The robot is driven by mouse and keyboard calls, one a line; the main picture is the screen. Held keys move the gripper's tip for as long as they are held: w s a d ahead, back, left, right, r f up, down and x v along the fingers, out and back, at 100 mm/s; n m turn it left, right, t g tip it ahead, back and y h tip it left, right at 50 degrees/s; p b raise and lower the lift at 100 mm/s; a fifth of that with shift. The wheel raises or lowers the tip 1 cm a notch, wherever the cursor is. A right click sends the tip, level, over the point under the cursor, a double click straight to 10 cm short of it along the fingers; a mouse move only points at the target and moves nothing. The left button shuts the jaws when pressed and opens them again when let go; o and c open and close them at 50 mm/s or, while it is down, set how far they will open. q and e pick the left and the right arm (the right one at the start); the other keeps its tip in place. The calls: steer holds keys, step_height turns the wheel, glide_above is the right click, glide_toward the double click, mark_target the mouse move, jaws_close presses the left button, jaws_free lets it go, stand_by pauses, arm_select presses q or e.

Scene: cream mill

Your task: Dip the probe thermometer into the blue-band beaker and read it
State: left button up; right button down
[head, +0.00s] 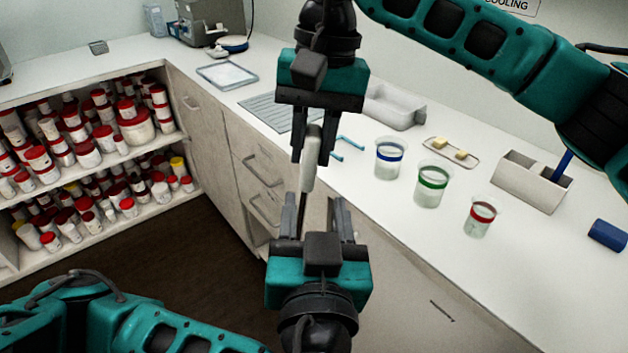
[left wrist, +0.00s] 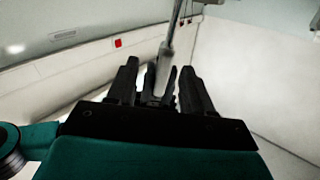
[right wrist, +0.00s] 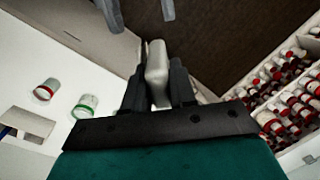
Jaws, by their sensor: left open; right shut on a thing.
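The probe thermometer (head: 309,172) has a white handle and a thin grey stem pointing down in the head view. My right gripper (head: 312,150) is shut on its handle, which also shows in the right wrist view (right wrist: 157,62). My left gripper (head: 318,205) is open below it, with its fingers to either side of the stem. Whether a finger touches the stem I cannot tell. The blue-band beaker (head: 389,160) stands upright on the counter to the right of both grippers, with nothing in it but pale contents. The thermometer's display cannot be read.
A green-band beaker (head: 431,188) and a red-band beaker (head: 479,222) stand nearer on the counter (head: 420,235). A shelf (head: 90,172) of red-lidded jars is left.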

mark_target(314, 172)
arm_select(q)
steer(key=w, duration=0.8)
steer(key=shift+w, duration=0.2)
steer(key=shift+c, duration=0.5)
steer(key=shift+s, duration=0.1)
jaws_close()
arm_select(e)
steer(key=shift+a, duration=0.1)
steer(key=c, duration=0.8)
jaws_free()
steer(key=shift+r, duration=0.1)
